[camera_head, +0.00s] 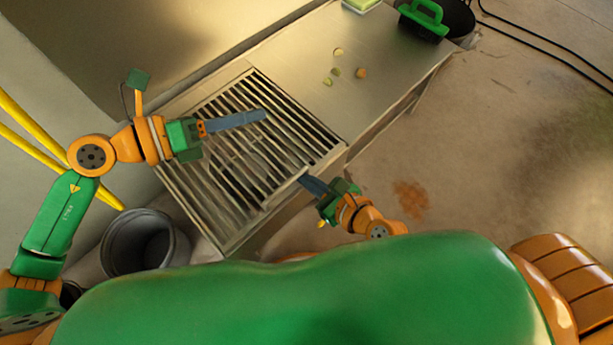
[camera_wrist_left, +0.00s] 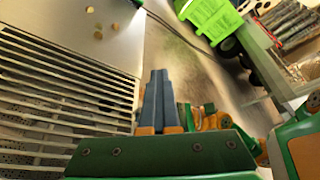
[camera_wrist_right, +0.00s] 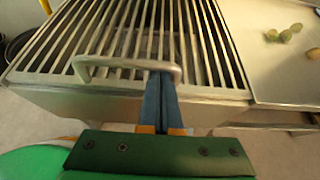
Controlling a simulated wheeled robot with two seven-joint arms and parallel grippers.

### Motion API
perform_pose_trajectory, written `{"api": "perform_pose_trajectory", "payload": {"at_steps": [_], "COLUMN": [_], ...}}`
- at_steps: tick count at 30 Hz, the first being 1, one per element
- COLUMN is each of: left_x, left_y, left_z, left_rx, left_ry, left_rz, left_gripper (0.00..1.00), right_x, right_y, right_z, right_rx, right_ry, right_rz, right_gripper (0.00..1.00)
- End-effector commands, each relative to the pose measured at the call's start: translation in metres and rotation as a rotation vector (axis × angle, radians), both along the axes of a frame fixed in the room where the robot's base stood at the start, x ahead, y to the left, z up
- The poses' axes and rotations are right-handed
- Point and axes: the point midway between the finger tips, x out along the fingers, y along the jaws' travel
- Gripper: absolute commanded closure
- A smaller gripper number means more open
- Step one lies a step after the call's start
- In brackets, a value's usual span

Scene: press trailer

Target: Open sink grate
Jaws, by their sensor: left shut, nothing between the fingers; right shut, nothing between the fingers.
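The sink grate (camera_head: 292,110) is a panel of parallel metal bars set in the steel counter, and it appears to lie flat. A metal loop handle (camera_wrist_right: 120,62) stands at its near edge in the right wrist view. My right gripper (camera_head: 303,178) is shut and empty at the grate's near right edge. Its blue fingertips (camera_wrist_right: 160,75) overlap the right end of the handle; I cannot tell whether they touch it. My left gripper (camera_head: 264,115) is shut and empty above the grate's middle. In the left wrist view the bars (camera_wrist_left: 60,90) lie left of its fingers (camera_wrist_left: 158,72).
The steel counter (camera_head: 300,55) continues beyond the grate, with several small food scraps (camera_head: 335,74) on it. A grey bucket (camera_head: 130,255) stands left of the counter. The floor (camera_head: 500,130) at the right is open.

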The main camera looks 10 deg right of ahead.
Motion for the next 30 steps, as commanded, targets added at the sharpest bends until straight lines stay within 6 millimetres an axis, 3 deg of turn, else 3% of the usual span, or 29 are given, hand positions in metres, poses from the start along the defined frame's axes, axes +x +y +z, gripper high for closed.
{"api": "perform_pose_trajectory", "payload": {"at_steps": [8,15,22,23,27,30], "left_x": [0.000,0.000,0.000,0.000,0.000,0.000], "left_y": [0.000,0.000,0.000,0.000,0.000,0.000], "left_z": [0.000,0.000,0.000,0.000,0.000,0.000], "left_rx": [0.000,0.000,0.000,0.000,0.000,0.000], "left_ry": [0.000,0.000,0.000,0.000,0.000,0.000], "left_rz": [0.000,0.000,0.000,0.000,0.000,0.000], "left_gripper": [1.00,1.00,1.00,0.97,0.59,0.55], "right_x": [0.000,0.003,0.003,0.003,0.003,0.003], "right_y": [0.000,0.002,0.002,0.002,0.002,0.002], "right_z": [0.000,0.022,0.022,0.022,0.022,0.022], "right_rx": [0.000,0.001,0.000,0.000,0.000,0.000], "right_ry": [0.000,-0.003,-0.002,-0.002,-0.002,-0.002], "right_rz": [0.000,-0.002,0.000,0.000,0.000,0.000], "right_gripper": [1.00,1.00,1.00,1.00,1.00,1.00]}}
